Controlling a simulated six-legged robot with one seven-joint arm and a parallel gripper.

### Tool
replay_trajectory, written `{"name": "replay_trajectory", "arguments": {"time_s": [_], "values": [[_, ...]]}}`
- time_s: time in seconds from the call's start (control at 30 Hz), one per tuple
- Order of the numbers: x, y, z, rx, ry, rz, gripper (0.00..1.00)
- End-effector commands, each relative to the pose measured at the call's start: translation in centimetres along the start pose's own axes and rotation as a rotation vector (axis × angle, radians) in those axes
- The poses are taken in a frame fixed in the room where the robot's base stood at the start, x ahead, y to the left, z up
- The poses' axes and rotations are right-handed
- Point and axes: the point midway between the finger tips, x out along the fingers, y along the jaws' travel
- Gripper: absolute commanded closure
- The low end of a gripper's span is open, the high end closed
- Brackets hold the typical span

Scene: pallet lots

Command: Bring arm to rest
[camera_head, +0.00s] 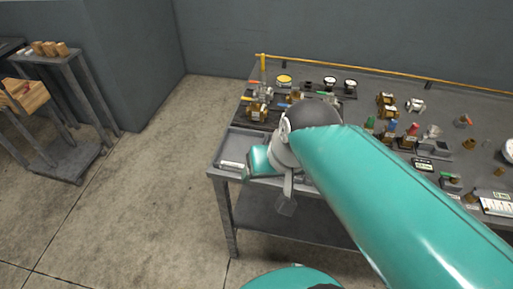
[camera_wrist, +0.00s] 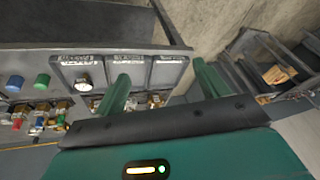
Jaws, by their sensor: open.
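My arm reaches in from the lower right in the head view, a large teal link with a grey joint near the front left corner of the workbench (camera_head: 222,176). In the wrist view my gripper (camera_wrist: 160,90) shows two green fingers spread wide apart. Nothing is held between them. Beyond the fingers lie labelled compartments of a grey tray (camera_wrist: 130,66), one holding a round gauge (camera_wrist: 84,83).
Several valves and fittings, among them a brass valve (camera_head: 257,112) and a black-rimmed gauge (camera_head: 351,83), stand on the bench. A yellow rail (camera_head: 390,76) runs along its back. A grey cart (camera_head: 75,160) with wooden blocks stands at far left. The concrete floor (camera_head: 160,180) between is clear.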

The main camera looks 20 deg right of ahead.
Motion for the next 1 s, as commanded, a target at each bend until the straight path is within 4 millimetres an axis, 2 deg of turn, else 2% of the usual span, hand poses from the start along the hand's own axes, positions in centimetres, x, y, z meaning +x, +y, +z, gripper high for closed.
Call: {"name": "replay_trajectory", "arguments": {"time_s": [0.1,0.2,1.0], "values": [[-1.5,-0.9,-0.3,-0.169,0.083,0.056,0.26],[-1.9,-1.1,-0.4,-0.215,0.106,0.076,0.26],[-1.9,-1.0,-0.4,-0.213,0.104,0.076,0.26]]}}
